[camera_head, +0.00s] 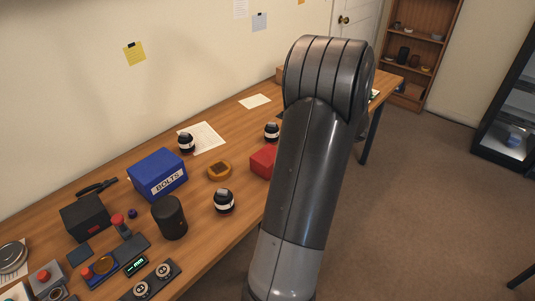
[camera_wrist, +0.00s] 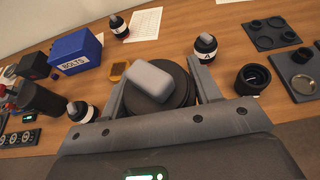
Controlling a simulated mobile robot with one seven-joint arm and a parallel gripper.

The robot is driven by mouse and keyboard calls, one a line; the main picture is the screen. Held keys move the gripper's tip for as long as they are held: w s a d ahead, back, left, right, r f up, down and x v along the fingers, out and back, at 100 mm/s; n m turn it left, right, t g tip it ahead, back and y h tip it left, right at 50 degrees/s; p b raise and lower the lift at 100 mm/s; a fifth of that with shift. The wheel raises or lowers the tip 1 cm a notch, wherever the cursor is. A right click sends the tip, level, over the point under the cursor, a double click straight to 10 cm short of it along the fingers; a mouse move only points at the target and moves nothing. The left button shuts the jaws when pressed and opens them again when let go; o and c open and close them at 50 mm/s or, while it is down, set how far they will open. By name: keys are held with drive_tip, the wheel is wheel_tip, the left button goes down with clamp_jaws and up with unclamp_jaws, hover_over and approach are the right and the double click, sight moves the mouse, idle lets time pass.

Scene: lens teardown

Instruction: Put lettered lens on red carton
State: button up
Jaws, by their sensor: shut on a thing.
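The lettered lens (camera_wrist: 206,47) is a black-and-white cylinder with a letter A, upright on the table just beyond my right finger in the wrist view. In the head view a like lens (camera_head: 271,132) stands behind the red carton (camera_head: 263,161), which my arm partly covers. In the wrist view the carton does not show. My gripper (camera_wrist: 155,74) is shut on a dark round piece (camera_wrist: 180,88) with a pale grey rounded block (camera_wrist: 152,80) over it; I cannot tell exactly what this is. The head view hides my gripper behind my arm.
Two similar black-and-white cylinders stand nearby (camera_wrist: 119,27) and (camera_wrist: 82,111). A blue BOLTS box (camera_wrist: 75,55) and a yellow-orange piece (camera_wrist: 119,70) are to the left. A dark open cylinder (camera_wrist: 252,79) and dark trays (camera_wrist: 271,34) are to the right.

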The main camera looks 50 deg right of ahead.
drive_tip(key=shift+a, duration=0.25)
drive_tip(key=w+a+f, duration=0.1)
drive_tip(key=w+f, duration=0.1)
drive_tip(key=w, duration=0.1)
drive_tip(key=w+f, duration=0.2)
drive_tip(key=w, duration=0.2)
drive_tip(key=w+a+f, duration=0.1)
drive_tip(key=w+f, duration=0.1)
drive_tip(key=w, duration=0.1)
drive_tip(key=shift+w+a+f, duration=0.3)
drive_tip(key=shift+a+f, duration=0.05)
drive_tip(key=shift+f, duration=2)
drive_tip(key=shift+f, duration=0.25)
drive_tip(key=shift+f, duration=0.15)
